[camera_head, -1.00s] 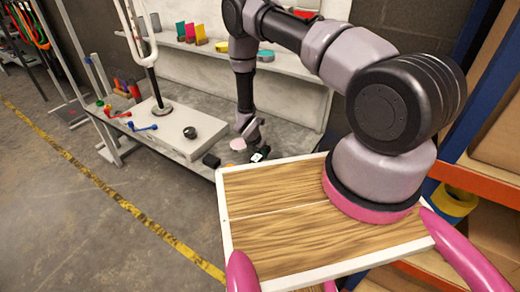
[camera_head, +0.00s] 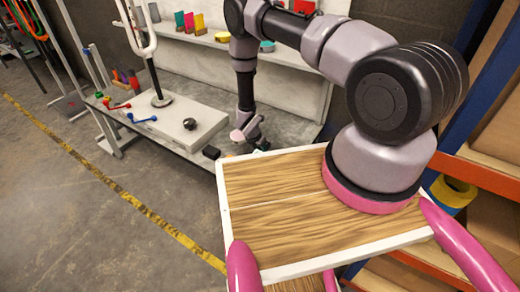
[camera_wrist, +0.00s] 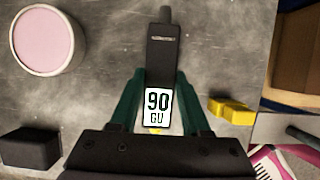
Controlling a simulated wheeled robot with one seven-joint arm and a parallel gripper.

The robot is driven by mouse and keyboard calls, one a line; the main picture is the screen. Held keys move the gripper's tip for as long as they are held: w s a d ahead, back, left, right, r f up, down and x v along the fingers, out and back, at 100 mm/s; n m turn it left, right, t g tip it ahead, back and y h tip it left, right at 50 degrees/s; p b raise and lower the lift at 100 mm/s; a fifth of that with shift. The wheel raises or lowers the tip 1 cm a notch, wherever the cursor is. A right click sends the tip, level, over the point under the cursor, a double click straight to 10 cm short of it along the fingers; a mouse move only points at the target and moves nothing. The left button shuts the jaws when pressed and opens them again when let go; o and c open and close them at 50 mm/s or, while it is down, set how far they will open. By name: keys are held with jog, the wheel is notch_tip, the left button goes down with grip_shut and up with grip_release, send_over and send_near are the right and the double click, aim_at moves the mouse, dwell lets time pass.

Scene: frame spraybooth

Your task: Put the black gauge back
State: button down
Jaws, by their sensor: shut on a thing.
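The black gauge (camera_wrist: 163,55) is a slim dark body with a white label reading "90 GU" and a narrow stub at its far end. In the wrist view it lies between the two green fingers of my gripper (camera_wrist: 160,88), which is shut on it. The grey surface shows close behind it; I cannot tell whether the gauge touches it. In the head view my gripper (camera_head: 250,138) is low over the grey bench, and the gauge is too small and covered to make out clearly.
A pink-topped round pot (camera_wrist: 42,40) and a black block (camera_wrist: 30,148) are left of the gauge. A yellow piece (camera_wrist: 232,110) is close on the right. A pale slab (camera_head: 190,125) with a dark ball (camera_head: 190,123) lies farther left on the bench (camera_head: 290,125).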

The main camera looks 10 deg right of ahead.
jog(key=shift+f, duration=0.5)
jog(key=shift+c, duration=1.4)
grip_release()
jog(key=shift+r, duration=0.1)
